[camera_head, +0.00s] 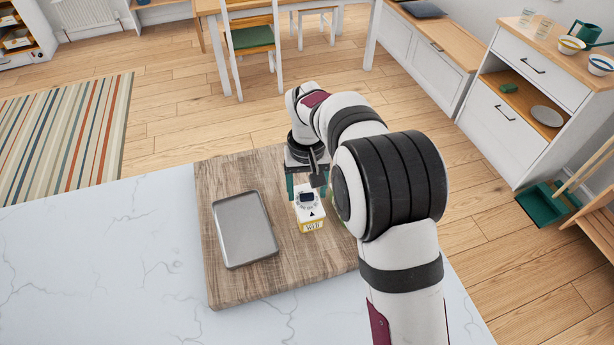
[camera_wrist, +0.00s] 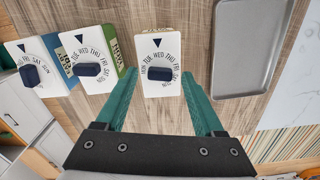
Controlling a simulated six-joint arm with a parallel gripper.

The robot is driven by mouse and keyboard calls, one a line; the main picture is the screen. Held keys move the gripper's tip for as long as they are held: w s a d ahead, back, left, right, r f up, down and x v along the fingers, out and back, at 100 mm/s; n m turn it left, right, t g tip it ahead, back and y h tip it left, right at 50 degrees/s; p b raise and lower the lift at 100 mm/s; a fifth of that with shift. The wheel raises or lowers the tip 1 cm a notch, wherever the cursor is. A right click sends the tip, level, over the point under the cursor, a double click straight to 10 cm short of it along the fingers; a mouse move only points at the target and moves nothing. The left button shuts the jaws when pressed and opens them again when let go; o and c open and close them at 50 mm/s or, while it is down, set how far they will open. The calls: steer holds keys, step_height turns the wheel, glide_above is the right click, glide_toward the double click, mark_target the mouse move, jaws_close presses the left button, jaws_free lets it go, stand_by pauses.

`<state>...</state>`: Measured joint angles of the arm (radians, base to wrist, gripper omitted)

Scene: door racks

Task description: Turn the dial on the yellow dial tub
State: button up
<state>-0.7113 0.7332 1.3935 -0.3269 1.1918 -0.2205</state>
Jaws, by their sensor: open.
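The yellow dial tub (camera_head: 311,222) stands on the wooden board, a white box with a yellow label on its side. In the wrist view its white top (camera_wrist: 160,90) carries a dark blue dial knob (camera_wrist: 160,73), weekday names around it and a black triangle mark. The knob's long side lies across the picture. My gripper (camera_wrist: 159,76) is open, with one green finger on each side of the dial in that view. No contact with the knob shows. In the head view my gripper (camera_head: 307,188) is pointing down at the tub.
A tub with a green side (camera_wrist: 88,70) and one with a blue side (camera_wrist: 36,72) stand left of it in the wrist view. A grey metal tray (camera_head: 244,228) lies on the wooden board (camera_head: 215,180). The white worktop (camera_head: 100,260) is clear at left.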

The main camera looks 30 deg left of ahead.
mark_target(307, 195)
step_height(307, 195, up, 15)
steer(key=shift+r, duration=0.2)
steer(key=s+d+r+m, duration=0.1)
steer(key=s+d+m, duration=0.1)
steer(key=d, duration=0.5)
steer(key=s+d+r+m, duration=0.1)
steer(key=d+r+m, duration=0.1)
steer(key=d, duration=0.4)
steer(key=s+d+f+m+y, duration=0.1)
steer(key=s+d+f+m, duration=0.3)
steer(key=s+d, duration=0.3)
steer(key=s+d+f+m, duration=0.4)
steer(key=s+d, duration=0.3)
steer(key=s, duration=0.6)
steer(key=shift+s+d+m+y, duration=0.15)
steer(key=shift+d+m+y, duration=0.15)
steer(key=shift+d+y, duration=0.1)
steer(key=shift+o, duration=0.2)
steer(key=shift+f, duration=0.1)
